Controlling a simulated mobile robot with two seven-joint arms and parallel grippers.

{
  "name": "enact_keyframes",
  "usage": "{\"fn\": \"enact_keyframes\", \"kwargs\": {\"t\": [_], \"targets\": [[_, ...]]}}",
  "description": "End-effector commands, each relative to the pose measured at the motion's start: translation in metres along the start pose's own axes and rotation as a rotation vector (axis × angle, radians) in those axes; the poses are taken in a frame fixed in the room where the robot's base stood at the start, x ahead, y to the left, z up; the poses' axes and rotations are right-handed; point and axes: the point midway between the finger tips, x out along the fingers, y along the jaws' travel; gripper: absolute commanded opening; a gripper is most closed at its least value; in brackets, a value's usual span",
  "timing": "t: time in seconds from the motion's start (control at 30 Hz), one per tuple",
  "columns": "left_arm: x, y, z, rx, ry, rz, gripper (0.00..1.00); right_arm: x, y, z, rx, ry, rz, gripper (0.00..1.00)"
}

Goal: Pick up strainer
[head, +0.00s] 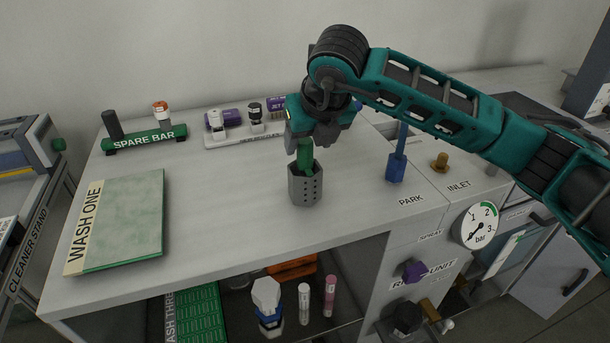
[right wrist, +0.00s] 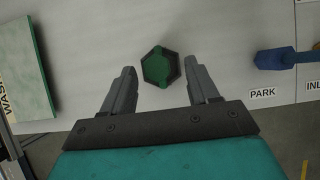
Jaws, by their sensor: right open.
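The strainer (head: 305,188) looks to be the grey hexagonal cup with small holes in its side and a green part rising from its top. It stands upright on the worktop near the front edge. My right gripper (head: 309,143) is directly above it, pointing down, with its fingers apart. In the right wrist view the strainer (right wrist: 160,66) lies between and just beyond the two open fingers, with a gap on each side. The gripper partly hides the green top in the head view. My left gripper is not in view.
A green WASH ONE board (head: 125,220) lies at the left. A SPARE BAR rack (head: 145,139) and a white holder (head: 245,133) stand behind. A blue tool (head: 397,165) stands right of the strainer by PARK. Worktop around the strainer is clear.

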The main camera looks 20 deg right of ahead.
Motion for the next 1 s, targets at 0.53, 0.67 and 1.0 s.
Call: {"fn": "enact_keyframes", "kwargs": {"t": [0.53, 0.67, 1.0], "targets": [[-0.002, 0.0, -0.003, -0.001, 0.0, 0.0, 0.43, 0.032, 0.003, -0.001, -0.001, 0.0, 0.001, 0.55], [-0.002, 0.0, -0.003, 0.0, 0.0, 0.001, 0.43, 0.032, 0.003, -0.001, 0.0, 0.0, 0.001, 0.42], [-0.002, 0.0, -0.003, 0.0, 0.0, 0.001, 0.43, 0.032, 0.003, -0.001, 0.0, 0.0, 0.001, 0.1]]}}
